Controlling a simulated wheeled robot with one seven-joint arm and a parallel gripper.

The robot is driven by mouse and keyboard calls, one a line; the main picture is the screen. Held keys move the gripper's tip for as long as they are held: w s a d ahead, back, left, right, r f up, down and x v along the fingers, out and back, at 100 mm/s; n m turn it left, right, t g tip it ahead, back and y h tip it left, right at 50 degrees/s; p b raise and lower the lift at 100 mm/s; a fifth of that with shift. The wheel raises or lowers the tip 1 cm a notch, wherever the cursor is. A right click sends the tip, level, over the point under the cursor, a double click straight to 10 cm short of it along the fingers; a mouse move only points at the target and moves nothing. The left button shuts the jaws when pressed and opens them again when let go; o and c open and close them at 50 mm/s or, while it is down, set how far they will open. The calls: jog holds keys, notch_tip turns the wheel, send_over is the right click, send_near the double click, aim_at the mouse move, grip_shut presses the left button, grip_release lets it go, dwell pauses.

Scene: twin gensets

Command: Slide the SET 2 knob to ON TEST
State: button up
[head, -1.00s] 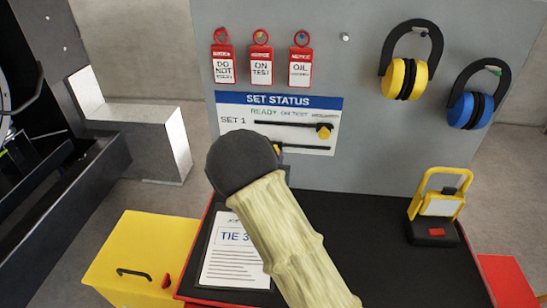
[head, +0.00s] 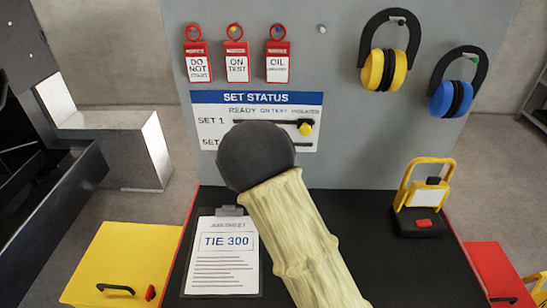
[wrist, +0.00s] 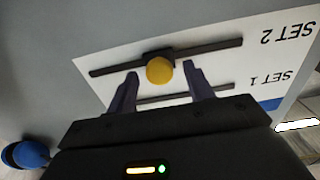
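The SET STATUS board (head: 256,97) is on the grey panel in the head view, with READY, ON TEST and ISOLATED headings. My arm hides most of the SET 2 row there, and my gripper is hidden behind it. The wrist view shows the board upside down. There the yellow SET 2 knob (wrist: 160,70) is near the middle of its dark rail (wrist: 210,51). My gripper (wrist: 161,72) is open, with a fingertip on each side of the knob and a visible gap to each. The yellow SET 1 knob (head: 305,129) is at the right, under ISOLATED.
Red tags (head: 237,62) hang above the board. Yellow earmuffs (head: 385,70) and blue earmuffs (head: 451,98) hang at right. A clipboard (head: 224,255) and a yellow lamp (head: 421,198) are on the black bench top, which is clear between my arm and the lamp.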

jog(key=shift+s+f, duration=0.1)
jog(key=s+b, duration=1.6)
jog(key=s, duration=0.1)
jog(key=shift+a, duration=0.3)
dwell(0.3)
dwell(0.4)
